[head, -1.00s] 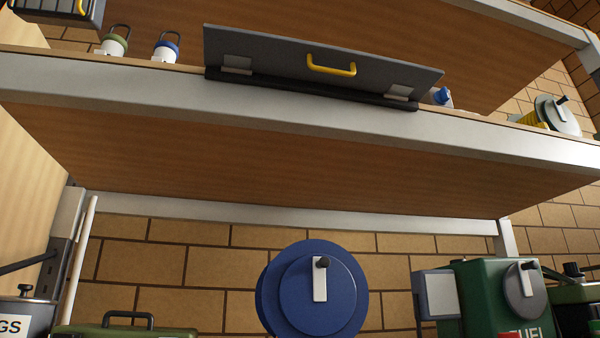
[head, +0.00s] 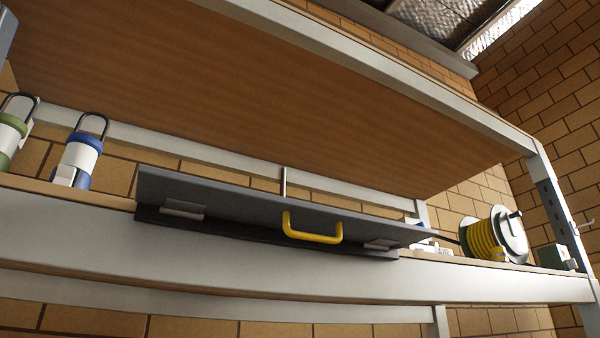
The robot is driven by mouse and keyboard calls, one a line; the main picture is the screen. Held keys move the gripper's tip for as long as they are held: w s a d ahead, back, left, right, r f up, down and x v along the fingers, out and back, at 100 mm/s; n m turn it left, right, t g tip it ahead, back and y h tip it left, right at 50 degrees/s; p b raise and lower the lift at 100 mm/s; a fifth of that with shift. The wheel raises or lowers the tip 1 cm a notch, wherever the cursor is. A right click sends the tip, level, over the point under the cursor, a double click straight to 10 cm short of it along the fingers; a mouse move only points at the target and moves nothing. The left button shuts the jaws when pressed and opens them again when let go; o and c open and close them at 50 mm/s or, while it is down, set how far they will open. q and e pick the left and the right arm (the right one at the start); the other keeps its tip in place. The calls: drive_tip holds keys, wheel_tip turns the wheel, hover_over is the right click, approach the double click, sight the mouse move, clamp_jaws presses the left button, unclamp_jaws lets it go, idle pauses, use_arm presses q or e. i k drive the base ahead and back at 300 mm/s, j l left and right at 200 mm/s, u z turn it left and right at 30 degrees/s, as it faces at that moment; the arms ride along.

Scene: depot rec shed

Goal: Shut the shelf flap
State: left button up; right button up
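The shelf flap (head: 235,203) is a long dark grey panel on the front edge of the shelf (head: 75,225). A yellow handle (head: 312,237) sticks out from its face. Two light grey hinges (head: 184,208) join its lower side to a black strip (head: 260,243) on the shelf edge. I see it from below and strongly foreshortened. It looks tilted, with its upper edge leaning out towards me, but I cannot tell the exact angle. Neither of my grippers shows in the head view, and nothing touches the flap.
A cable reel (head: 495,235) with yellow cable and a green box (head: 555,256) stand to the right. A wooden upper shelf (head: 250,80) overhangs. The space before the flap looks clear.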

sight(182, 195)
drive_tip(key=k+u, duration=0.4)
drive_tip(key=k+j+u, duration=0.15)
drive_tip(key=u, duration=0.3)
